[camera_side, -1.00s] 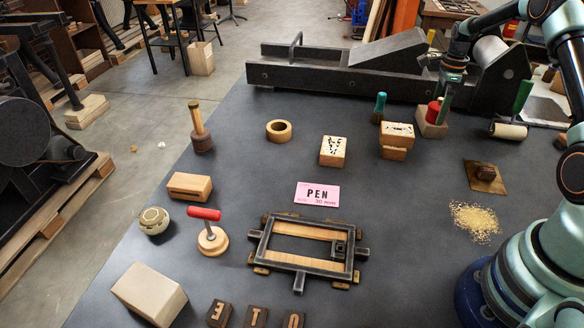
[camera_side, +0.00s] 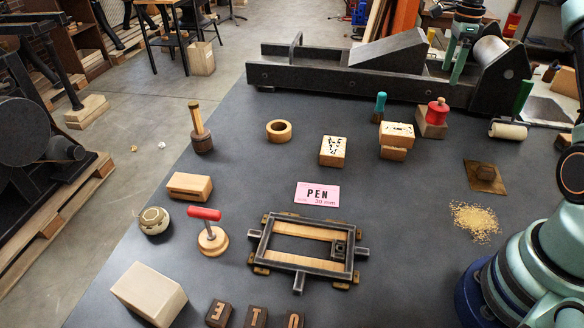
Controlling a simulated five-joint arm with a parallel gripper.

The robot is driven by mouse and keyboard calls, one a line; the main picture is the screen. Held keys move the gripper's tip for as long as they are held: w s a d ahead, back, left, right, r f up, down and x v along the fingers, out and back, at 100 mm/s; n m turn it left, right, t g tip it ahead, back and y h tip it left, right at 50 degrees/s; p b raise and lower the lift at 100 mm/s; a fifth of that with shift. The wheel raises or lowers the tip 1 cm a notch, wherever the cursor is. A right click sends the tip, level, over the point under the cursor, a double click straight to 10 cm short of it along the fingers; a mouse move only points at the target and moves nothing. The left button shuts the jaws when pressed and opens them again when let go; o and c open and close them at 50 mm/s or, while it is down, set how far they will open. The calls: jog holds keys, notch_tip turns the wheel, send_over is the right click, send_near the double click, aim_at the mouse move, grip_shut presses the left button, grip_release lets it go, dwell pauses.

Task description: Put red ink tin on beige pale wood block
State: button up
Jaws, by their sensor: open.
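My gripper (camera_side: 458,72) is open and empty. In the picture it is above and to the right of the tin, apart from it, with its fingers in front of the dark press.
The dark press (camera_side: 340,75) runs along the back. A teal-handled tool (camera_side: 380,106) and stacked wood blocks (camera_side: 396,140) stand left of the tin. A green-handled roller (camera_side: 510,129) lies to the right. The metal frame (camera_side: 300,282) is in front.

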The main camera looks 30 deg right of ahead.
jog(key=s+a+r+n+t, duration=0.1)
jog(key=a+r+n, duration=0.2)
jog(key=a+n, duration=0.3)
jog(key=s+a+r+n+t+h, duration=0.1)
jog(key=a+r+n, duration=0.25)
jog(key=a, duration=0.35)
jog(key=s+a+r+n+t, duration=0.1)
jog(key=a+r+n, duration=0.25)
jog(key=a, duration=0.35)
jog(key=s+a+f+n+t+y, duration=0.1)
jog(key=s+a+f+n+t, duration=0.1)
jog(key=s+a+n, duration=0.8)
jog(key=a+f+n, duration=0.1)
jog(key=a+n, duration=0.1)
jog(key=n, duration=0.1)
jog(key=shift+s+a+f+n+t, duration=0.2)
jog(key=shift+s+a+n+t, duration=0.1)
jog(key=shift+n, duration=0.1)
